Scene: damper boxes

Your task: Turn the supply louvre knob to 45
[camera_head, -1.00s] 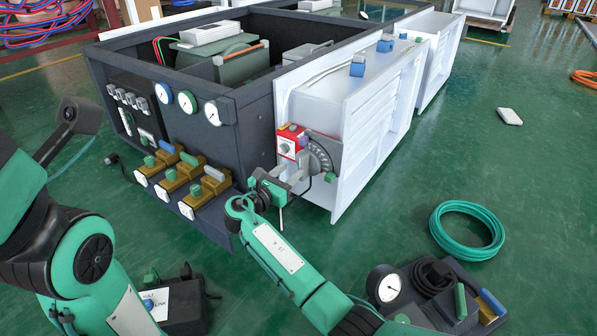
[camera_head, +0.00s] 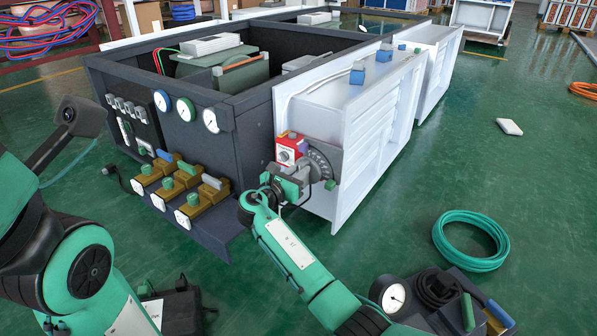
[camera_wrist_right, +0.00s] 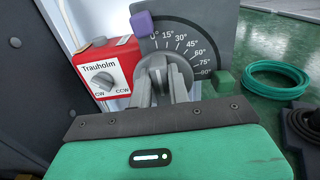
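The supply louvre knob (camera_wrist_right: 158,72) is grey and round with a raised grip bar. It sits on a grey dial plate (camera_wrist_right: 205,30) marked from 0° to 90°, with a purple block (camera_wrist_right: 143,22) near 0° and a green block (camera_wrist_right: 223,80) near 90°. In the head view the dial plate (camera_head: 322,160) is on the front of the white louvre box. My right gripper (camera_wrist_right: 163,84) has its fingers on either side of the knob's bar; whether they press on it is unclear. My left gripper is not visible.
A red Trauholm box (camera_wrist_right: 106,72) with a CW/CCW selector is just left of the dial. A dark frame (camera_head: 245,135) with gauges and brass valves stands to its left. A green hose coil (camera_head: 470,240) and a gauge case (camera_head: 440,295) lie on the floor at right.

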